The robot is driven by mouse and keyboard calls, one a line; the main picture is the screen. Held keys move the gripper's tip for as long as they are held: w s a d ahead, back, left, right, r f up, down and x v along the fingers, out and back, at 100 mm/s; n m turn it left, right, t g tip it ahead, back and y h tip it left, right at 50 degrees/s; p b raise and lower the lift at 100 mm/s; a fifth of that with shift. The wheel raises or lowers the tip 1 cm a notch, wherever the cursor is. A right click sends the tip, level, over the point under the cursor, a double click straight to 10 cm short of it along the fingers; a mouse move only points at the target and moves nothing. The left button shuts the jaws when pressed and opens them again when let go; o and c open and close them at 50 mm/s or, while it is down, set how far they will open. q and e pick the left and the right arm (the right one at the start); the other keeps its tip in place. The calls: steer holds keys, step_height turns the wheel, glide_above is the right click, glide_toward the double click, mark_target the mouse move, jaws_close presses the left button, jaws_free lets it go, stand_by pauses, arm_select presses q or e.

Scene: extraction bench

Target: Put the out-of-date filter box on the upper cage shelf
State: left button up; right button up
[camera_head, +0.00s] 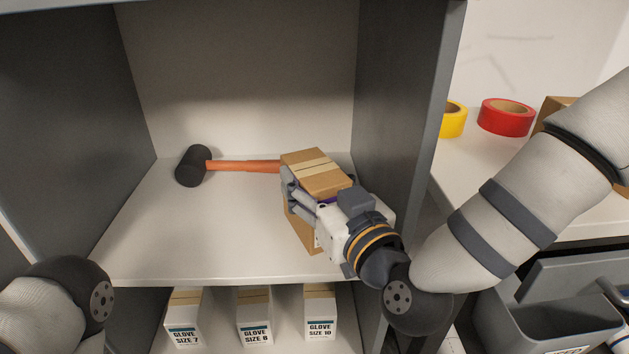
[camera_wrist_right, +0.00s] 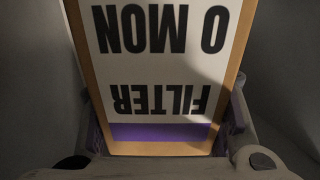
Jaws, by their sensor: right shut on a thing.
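The filter box (camera_head: 318,173) is a brown cardboard box with a pale tape strip on top. It is at the upper shelf (camera_head: 200,247) of the grey cage, toward the right side. My right gripper (camera_head: 305,200) is shut on it. In the right wrist view the box (camera_wrist_right: 165,75) fills the middle, its white label with a purple band reading "FILTER" and "0 MON" upside down, between the fingers of my gripper (camera_wrist_right: 165,120). Whether the box's base touches the shelf I cannot tell. My left gripper is out of view; only part of my left arm shows at lower left.
A mallet with a black head (camera_head: 194,166) and orange handle (camera_head: 243,166) lies behind the box. Glove boxes (camera_head: 254,318) stand on the shelf below. The cage's right wall (camera_head: 408,120) is close to my right arm. Yellow tape (camera_head: 453,119) and red tape (camera_head: 506,117) lie on the right bench.

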mark_target(331, 200)
steer(key=o, duration=1.3)
steer(key=shift+r, duration=0.2)
steer(key=v, duration=0.7)
steer(key=shift+s, duration=0.15)
steer(key=shift+s+f, duration=0.1)
steer(key=shift+f, duration=0.05)
